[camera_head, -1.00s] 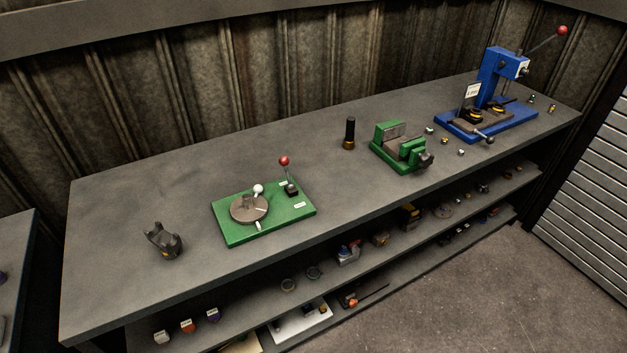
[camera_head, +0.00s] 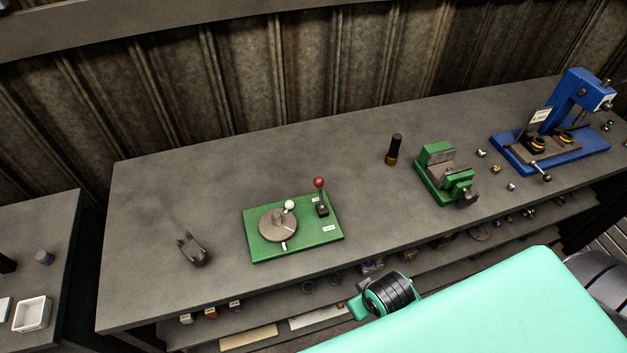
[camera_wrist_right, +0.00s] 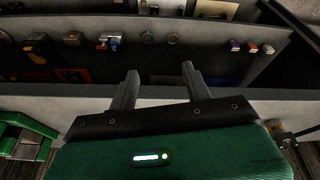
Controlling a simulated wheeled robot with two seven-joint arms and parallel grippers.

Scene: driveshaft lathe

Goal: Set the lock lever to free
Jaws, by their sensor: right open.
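The lock lever (camera_head: 320,196) has a red ball knob on a thin dark rod and stands upright from a small black block. It is mounted at the right end of a green base plate (camera_head: 262,251) on the bench. White labels lie near the lever, too small to read. A round grey disc (camera_head: 273,226) with a white-knobbed handle (camera_head: 289,206) sits on the same plate. In the right wrist view my right gripper (camera_wrist_right: 157,85) is open, its two grey fingers apart and empty. It is away from the lever. My left gripper is not in view.
On the bench (camera_head: 160,230) stand a black fork-like part (camera_head: 194,250), a dark cylinder (camera_head: 394,150), a green vise (camera_head: 443,175) and a blue press (camera_head: 560,130). Lower shelves hold small parts. A white tray (camera_head: 32,314) is on the left table. Bench space around the green plate is clear.

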